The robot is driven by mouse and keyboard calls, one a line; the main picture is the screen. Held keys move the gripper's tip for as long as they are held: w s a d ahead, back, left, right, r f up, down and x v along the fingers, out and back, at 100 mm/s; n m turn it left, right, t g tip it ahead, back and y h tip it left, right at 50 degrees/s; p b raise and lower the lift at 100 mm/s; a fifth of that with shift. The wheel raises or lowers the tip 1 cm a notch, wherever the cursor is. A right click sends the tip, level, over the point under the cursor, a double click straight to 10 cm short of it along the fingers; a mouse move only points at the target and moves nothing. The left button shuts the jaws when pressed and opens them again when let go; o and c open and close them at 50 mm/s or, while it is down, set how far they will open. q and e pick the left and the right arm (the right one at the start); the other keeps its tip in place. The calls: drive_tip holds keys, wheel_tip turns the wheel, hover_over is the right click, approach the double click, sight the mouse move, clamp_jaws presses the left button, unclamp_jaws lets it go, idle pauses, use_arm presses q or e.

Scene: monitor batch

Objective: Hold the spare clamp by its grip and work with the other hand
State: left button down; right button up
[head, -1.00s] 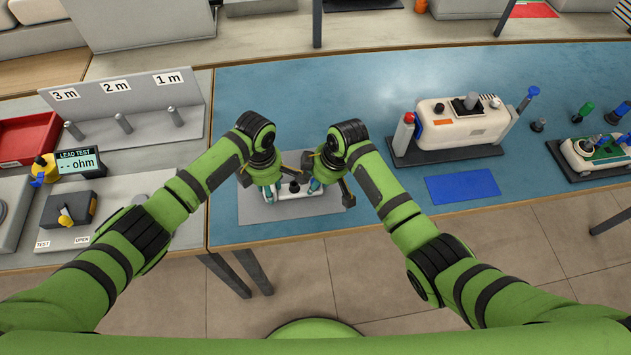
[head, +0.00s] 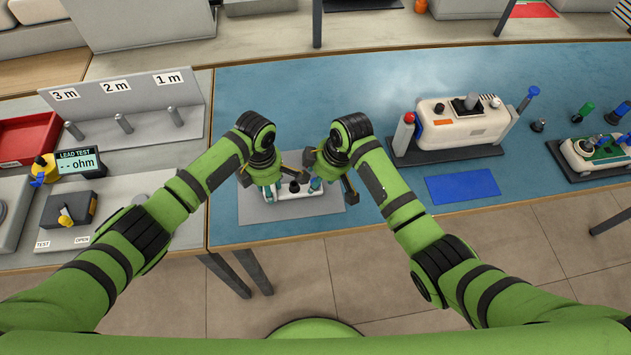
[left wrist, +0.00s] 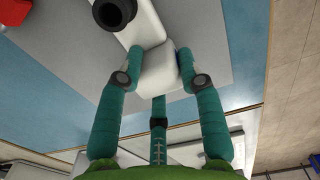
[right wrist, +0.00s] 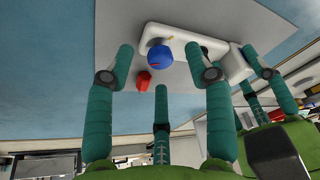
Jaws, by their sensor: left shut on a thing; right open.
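The spare clamp (head: 290,194), a white body with a black knob, lies on a grey mat near the bench's front edge. My left gripper (left wrist: 158,64) is shut on the white block (left wrist: 158,76) at its end, one finger on each side. The black knob (left wrist: 114,12) shows beyond it. My right gripper (right wrist: 158,52) is open above the other end. A blue cap (right wrist: 159,58) shows between its fingertips, and a small red piece (right wrist: 144,80) is beside the white body. I cannot tell whether the right fingers touch anything. In the head view both grippers partly hide the clamp.
The grey mat (head: 248,212) lies on the blue bench top. A white device (head: 455,125) with a red-capped cylinder stands to the right, with a blue pad (head: 462,187) in front. The lead tester (head: 78,162) and labelled pegs are left. Blue bench behind my grippers is clear.

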drive_tip(key=v, duration=1)
